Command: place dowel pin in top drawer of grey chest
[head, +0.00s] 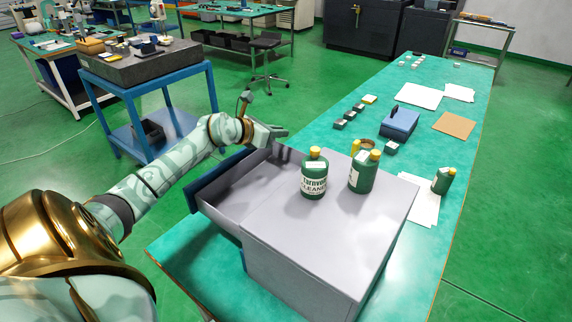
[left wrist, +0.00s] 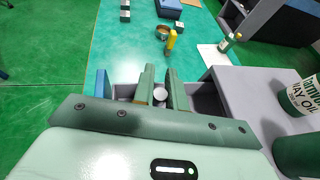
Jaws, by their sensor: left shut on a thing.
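The grey chest (head: 300,245) stands on the green bench, with its top drawer (head: 232,200) pulled out to the left and its blue front facing away from the chest. My left gripper (head: 280,132) is over the far end of the open drawer. In the left wrist view its two fingers (left wrist: 160,88) are shut on the dowel pin (left wrist: 160,94), which shows as a pale round end between them. The drawer walls show behind the fingers in that view. The pin is hidden in the head view. My right gripper is in neither view.
Two green bottles (head: 314,175) (head: 362,172) with yellow caps stand on the chest top. Another bottle (head: 443,180) stands on paper to the right. A blue box (head: 399,122) and small dark blocks (head: 350,114) lie beyond the chest. A blue table (head: 150,65) stands at the left.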

